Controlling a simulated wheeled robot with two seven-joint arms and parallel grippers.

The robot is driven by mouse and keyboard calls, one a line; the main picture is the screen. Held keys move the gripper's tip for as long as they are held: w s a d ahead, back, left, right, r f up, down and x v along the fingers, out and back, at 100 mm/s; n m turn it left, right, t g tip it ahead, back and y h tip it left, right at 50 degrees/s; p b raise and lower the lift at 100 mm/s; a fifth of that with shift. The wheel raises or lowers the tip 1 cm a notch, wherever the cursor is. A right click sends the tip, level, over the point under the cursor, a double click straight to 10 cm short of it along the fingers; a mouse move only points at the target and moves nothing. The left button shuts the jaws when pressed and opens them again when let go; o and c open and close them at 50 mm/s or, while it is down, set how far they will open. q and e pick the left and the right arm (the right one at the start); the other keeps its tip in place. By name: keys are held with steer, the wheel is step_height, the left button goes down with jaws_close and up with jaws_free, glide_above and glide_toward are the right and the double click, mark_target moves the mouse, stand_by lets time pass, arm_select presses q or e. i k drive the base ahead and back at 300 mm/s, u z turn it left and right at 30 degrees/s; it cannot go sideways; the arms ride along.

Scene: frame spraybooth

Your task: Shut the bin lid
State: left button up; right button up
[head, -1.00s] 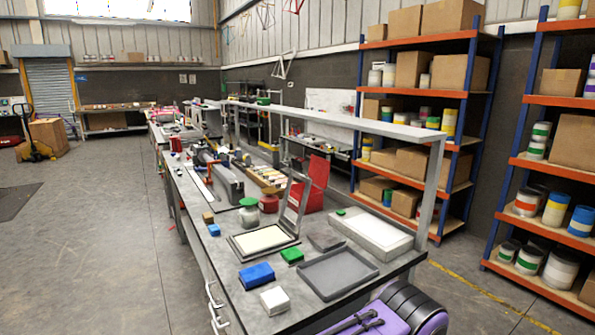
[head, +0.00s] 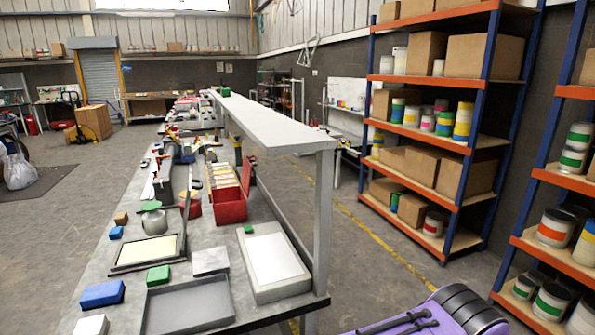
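No thing in view is plainly marked as a bin. A red box (head: 230,207) stands open on the bench, with its red lid (head: 247,174) raised at its right side. Nearer, a shallow dark-framed tray (head: 122,268) with a cream inside lies on the bench. A thin grey hinged frame (head: 187,215) stands upright at its right edge, seen almost edge-on. Neither of my grippers shows in the head view.
The long grey bench (head: 210,265) holds a grey tray (head: 190,305), a pale panel box (head: 272,262), blue and green blocks, and a green-topped jar (head: 154,222). A raised grey shelf (head: 262,120) runs along its right side. Loaded shelving (head: 440,180) stands right; floor lies between.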

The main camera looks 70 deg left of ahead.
mark_target(247, 167)
steer(key=i, duration=1.9)
steer(key=u, duration=3.7)
steer(key=k, duration=0.35)
steer(key=i, duration=1)
steer(key=k, duration=0.65)
steer(key=z, duration=0.35)
steer(key=i, duration=0.85)
steer(key=u, duration=0.15)
